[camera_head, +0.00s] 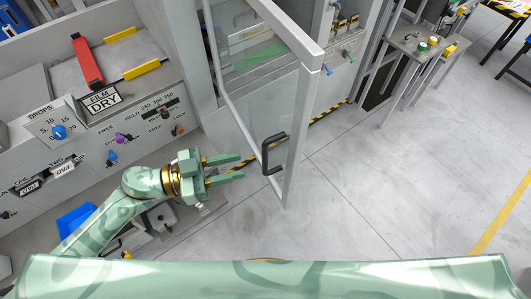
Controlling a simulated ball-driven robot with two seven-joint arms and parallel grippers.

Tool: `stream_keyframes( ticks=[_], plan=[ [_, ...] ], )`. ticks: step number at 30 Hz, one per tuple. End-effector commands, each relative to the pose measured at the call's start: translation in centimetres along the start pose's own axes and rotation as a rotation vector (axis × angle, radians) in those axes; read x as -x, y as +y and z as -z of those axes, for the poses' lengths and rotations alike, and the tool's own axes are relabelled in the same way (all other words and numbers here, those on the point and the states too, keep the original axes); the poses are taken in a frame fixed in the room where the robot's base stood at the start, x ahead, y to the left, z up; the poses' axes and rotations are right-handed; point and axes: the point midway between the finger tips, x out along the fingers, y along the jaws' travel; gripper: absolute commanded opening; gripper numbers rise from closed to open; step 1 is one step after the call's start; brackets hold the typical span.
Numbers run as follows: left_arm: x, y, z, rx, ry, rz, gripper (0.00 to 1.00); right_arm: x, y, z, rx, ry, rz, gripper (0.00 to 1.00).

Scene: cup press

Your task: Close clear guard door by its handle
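The clear guard door (290,95) stands swung open toward me, a transparent panel in a pale grey frame. Its black handle (271,154) is a bracket shape on the lower part of the frame's near edge. My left gripper (243,167) is left of the handle, its two green fingers spread apart and pointing right toward it. The fingers look empty, and a gap shows between their tips and the handle. My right gripper is not in view.
A small metal side table (418,45) stands at upper right. Grey floor (390,180) right of the door is clear.

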Motion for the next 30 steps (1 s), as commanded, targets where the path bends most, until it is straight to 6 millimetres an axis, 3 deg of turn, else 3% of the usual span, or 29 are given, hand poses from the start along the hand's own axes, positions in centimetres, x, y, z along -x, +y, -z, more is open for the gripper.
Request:
stream_keyframes(
  ticks=[3, 9, 15, 23, 26, 30],
  plan=[
    [-3.0, -0.1, 0.4, -0.002, 0.005, 0.001, 0.29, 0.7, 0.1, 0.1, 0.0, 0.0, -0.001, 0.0],
    [-6.6, -0.1, 0.1, 0.0, 0.003, 0.003, 0.29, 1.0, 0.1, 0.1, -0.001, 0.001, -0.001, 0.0],
    [-8.0, -0.1, 0.0, -0.001, 0.0, 0.002, 0.29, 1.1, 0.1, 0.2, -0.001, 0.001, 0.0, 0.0],
    [-8.1, -0.1, 0.0, -0.001, 0.0, 0.002, 0.29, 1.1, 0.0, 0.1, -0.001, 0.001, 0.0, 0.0],
    [-8.1, -0.1, 0.0, -0.001, 0.0, 0.003, 0.02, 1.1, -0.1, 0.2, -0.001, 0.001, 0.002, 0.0],
    [-8.1, -0.1, 0.0, -0.001, 0.0, 0.003, 0.0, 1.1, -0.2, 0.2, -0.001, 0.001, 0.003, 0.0]
  ],
)
